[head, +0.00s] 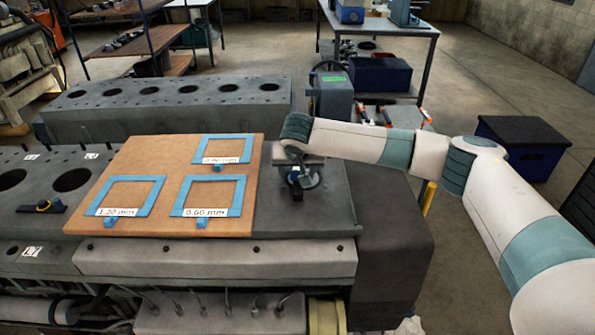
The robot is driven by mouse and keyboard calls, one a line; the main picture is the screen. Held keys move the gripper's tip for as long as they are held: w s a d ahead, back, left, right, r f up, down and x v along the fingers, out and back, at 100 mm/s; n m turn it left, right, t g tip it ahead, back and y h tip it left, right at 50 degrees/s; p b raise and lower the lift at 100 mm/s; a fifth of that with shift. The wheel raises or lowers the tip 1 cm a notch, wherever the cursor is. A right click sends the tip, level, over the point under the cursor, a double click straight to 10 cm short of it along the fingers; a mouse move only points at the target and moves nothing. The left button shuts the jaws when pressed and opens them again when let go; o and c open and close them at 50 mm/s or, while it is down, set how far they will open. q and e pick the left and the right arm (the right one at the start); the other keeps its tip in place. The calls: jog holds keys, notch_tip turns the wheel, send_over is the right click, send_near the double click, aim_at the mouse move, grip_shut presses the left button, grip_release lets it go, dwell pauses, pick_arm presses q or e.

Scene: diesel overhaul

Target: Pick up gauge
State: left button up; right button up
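A small dark tool with a yellow part (42,206), which may be the gauge, lies on the grey engine block at the far left. It is too small to identify surely. My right gripper (297,190) points down over the grey surface just right of the brown board, far from that tool. A dark rounded shape shows at its fingers, and I cannot tell if this is part of the gripper or a separate thing. Whether the fingers are open or shut is unclear. My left gripper is out of view.
The brown board (150,180) bears several blue frames with labels; two read 1.20 mm and 0.60 mm. Cylinder holes (72,180) open at the left. Another engine block (170,112) stands behind. A dark bin (522,140) stands on the floor at right.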

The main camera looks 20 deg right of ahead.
jog(key=c, duration=1.1)
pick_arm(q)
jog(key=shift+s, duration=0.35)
pick_arm(e)
jog(key=shift+r, duration=0.1)
jog(key=shift+c, duration=0.2)
jog(key=shift+w+r+b, duration=0.1)
jog(key=shift+r+b, duration=0.2)
jog(key=shift+r, duration=0.2)
notch_tip(320, 180, up, 2)
jog(key=shift+r+b, duration=0.1)
jog(key=shift+b, duration=0.4)
jog(key=shift+s+d+r, duration=0.2)
jog(key=shift+d+r, duration=0.15)
jog(key=shift+r, duration=0.15)
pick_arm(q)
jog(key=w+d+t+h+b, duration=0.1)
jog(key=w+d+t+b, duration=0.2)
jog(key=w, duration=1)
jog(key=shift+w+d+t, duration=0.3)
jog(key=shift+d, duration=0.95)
pick_arm(e)
jog(key=s+d+r, duration=0.6)
jog(key=d, duration=0.3)
jog(key=shift+r, duration=0.4)
jog(key=shift+w+d, duration=0.1)
